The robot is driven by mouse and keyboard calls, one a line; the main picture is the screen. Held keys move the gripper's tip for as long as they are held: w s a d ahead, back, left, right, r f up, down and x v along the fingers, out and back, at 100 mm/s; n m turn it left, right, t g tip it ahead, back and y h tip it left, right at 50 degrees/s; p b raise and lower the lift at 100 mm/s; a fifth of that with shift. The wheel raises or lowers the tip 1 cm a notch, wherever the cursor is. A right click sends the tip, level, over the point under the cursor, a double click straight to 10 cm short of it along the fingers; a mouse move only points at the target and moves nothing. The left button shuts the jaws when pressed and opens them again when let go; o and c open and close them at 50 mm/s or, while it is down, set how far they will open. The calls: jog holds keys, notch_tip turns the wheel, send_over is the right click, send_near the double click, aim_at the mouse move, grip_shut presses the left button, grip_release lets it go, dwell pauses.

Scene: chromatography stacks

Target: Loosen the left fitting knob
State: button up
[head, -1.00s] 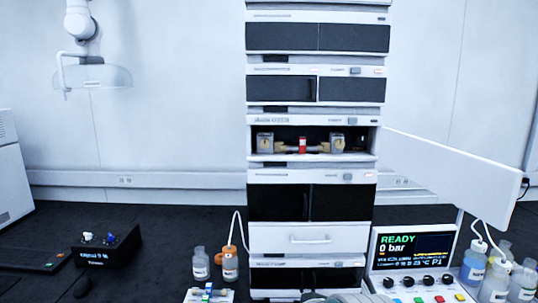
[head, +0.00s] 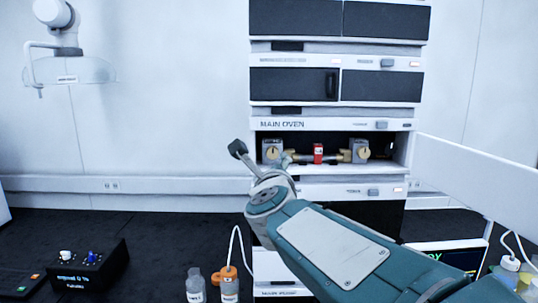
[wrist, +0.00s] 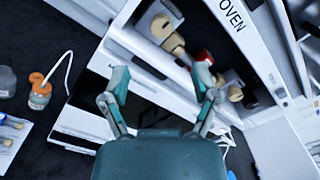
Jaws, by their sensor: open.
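The left fitting knob (head: 272,153) is a tan knob on a grey block at the left end of the open oven bay. In the wrist view the left knob (wrist: 162,28) is at the top, beyond my fingertips. My gripper (head: 262,156) is open and empty in front of the bay's left side. In the wrist view its fingers (wrist: 160,74) are spread wide, apart from the knob. A tan right knob (head: 361,154) sits at the other end. A horizontal column with a red tag (head: 318,153) lies between the knobs.
The white oven door (head: 475,175) stands swung open to the right. Bottles (head: 229,283) with a tube stand below left, and a black control box (head: 85,268) lies further left. Modules rise above and below the bay. Open space lies left of the stack.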

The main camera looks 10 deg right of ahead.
aim_at(272, 154)
jog(key=w, duration=0.3)
jog(key=w+d, duration=0.1)
jog(key=w, duration=0.3)
jog(key=w+d, duration=0.1)
jog(key=w, duration=0.2)
jog(key=shift+w+d, duration=0.15)
jog(key=shift+w, duration=0.1)
jog(key=shift+f, duration=0.1)
grip_shut()
